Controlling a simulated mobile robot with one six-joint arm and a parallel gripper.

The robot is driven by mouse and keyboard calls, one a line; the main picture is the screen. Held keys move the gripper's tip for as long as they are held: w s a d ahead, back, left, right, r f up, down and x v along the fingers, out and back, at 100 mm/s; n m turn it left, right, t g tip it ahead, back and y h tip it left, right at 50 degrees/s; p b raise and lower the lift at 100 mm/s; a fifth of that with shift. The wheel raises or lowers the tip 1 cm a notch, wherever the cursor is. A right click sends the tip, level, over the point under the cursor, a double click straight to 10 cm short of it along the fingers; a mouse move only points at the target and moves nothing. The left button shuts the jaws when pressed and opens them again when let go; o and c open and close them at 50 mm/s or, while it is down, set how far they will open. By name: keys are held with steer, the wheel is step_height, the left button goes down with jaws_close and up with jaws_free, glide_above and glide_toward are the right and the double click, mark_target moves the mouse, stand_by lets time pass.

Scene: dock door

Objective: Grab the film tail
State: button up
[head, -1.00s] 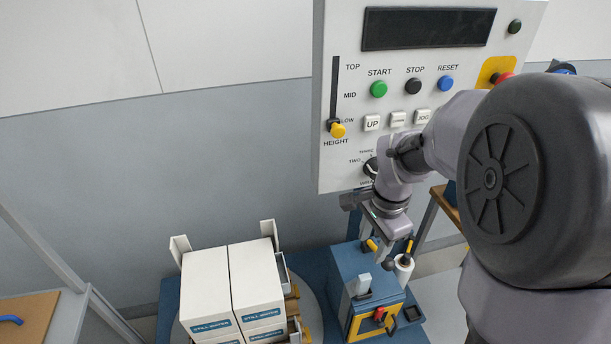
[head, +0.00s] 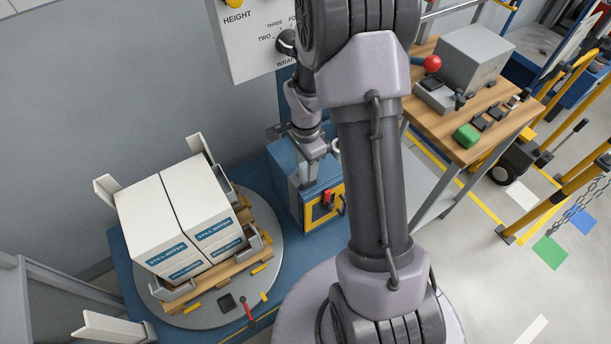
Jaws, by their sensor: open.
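My gripper (head: 309,176) points down in front of the blue machine box (head: 286,172) beside the turntable. Its jaws are open; I cannot make out anything between them. A small part of a white roll (head: 336,146), probably the film roll, shows just right of the gripper, mostly hidden behind my arm. I cannot make out a film tail. The yellow-framed front panel (head: 318,212) with a red part (head: 327,197) is just below the gripper. I cannot tell whether the gripper touches the box.
A pallet of white cartons (head: 180,212) stands on the grey turntable (head: 273,262) at the left. The control panel (head: 238,52) hangs above. A wooden workbench (head: 425,112) is at the right, with yellow barriers (head: 557,200) beyond. My arm blocks the middle.

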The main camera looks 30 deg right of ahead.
steer(key=shift+f, duration=0.95)
steer(key=shift+r, duration=0.15)
jaws_close()
steer(key=shift+r, duration=0.1)
